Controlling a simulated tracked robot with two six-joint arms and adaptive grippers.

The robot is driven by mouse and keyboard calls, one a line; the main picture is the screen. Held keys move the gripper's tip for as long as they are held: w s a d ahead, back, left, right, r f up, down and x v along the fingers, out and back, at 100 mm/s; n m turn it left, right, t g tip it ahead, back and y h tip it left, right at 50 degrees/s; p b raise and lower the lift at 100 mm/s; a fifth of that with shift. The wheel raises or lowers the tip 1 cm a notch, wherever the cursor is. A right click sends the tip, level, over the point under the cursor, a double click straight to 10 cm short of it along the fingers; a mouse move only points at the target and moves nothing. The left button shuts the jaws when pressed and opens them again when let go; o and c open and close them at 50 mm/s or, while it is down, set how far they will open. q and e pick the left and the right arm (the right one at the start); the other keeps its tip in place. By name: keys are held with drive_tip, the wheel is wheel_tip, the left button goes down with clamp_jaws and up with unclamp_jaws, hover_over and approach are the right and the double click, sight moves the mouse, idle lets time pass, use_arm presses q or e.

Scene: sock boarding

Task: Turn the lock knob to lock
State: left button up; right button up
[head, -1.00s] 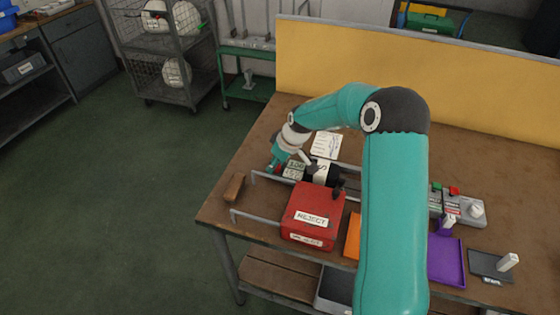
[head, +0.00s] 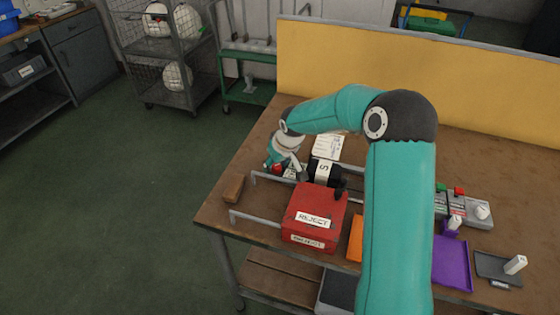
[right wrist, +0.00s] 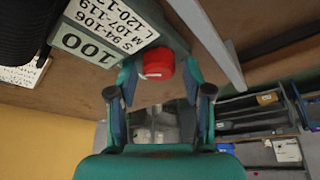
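The red lock knob (right wrist: 157,63) shows in the right wrist view at the end of a grey block, beside a label (right wrist: 88,42) reading "100" and a size chart. In the head view the red knob (head: 277,168) is partly hidden at my gripper. My right gripper (right wrist: 160,92) is open, with one finger on each side of the knob's line. The knob lies just beyond the fingertips, and I cannot tell whether they touch it. My left gripper is not in view.
A red REJECT box (head: 316,205) stands between metal rails near the bench's front edge. A brown block (head: 233,188) lies at the left. An orange tray (head: 355,237), a purple tray (head: 452,263) and a control box (head: 470,210) are to the right.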

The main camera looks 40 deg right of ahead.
idle(0.3)
drive_tip(key=v, duration=0.7)
drive_tip(key=shift+r, duration=0.4)
drive_tip(key=shift+s, duration=0.15)
